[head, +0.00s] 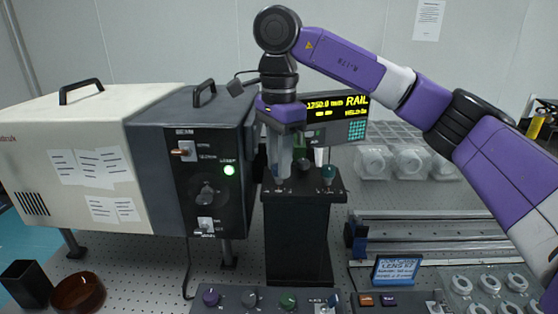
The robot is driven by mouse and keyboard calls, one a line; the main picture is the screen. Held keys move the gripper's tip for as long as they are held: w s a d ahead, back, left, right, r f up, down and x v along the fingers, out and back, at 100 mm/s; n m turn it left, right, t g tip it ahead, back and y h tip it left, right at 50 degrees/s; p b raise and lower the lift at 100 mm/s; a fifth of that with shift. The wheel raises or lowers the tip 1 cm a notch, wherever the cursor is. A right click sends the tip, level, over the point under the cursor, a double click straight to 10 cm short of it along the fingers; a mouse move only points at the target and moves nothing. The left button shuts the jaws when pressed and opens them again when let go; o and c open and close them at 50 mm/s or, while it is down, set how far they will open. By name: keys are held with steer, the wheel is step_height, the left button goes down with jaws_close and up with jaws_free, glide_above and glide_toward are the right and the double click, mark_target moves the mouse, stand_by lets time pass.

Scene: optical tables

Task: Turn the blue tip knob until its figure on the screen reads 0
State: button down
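My gripper (283,165) points straight down over the left part of a black pedestal's top (305,197). Its fingers hide what is between them, and I cannot tell whether they are open or shut. A teal-blue knob (328,173) stands at the right of the pedestal top, apart from the fingers. A dark knob (305,165) shows behind, between them. I cannot read any label naming the tip knob. The screen (340,116) behind my gripper shows yellow text with "1250.0 mm" and "RAIL"; smaller figures are unreadable and its left part is hidden.
A dark instrument box (203,140) with a lit green lamp stands left of the pedestal. A control panel (262,300) with several coloured knobs lies in front. A metal rail (430,232) and a lens tray (490,285) are at right. A brown bowl (78,292) sits front left.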

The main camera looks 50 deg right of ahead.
steer(key=shift+m, duration=0.4)
steer(key=m+b, duration=0.1)
steer(key=m, duration=0.2)
steer(key=shift+m, duration=0.3)
steer(key=m+b, duration=0.1)
steer(key=m, duration=0.3)
steer(key=shift+m, duration=0.3)
steer(key=m+b, duration=0.1)
steer(key=m, duration=0.3)
steer(key=m+b, duration=0.1)
steer(key=m, duration=0.3)
steer(key=shift+m, duration=0.4)
steer(key=c, duration=1.1)
jaws_free()
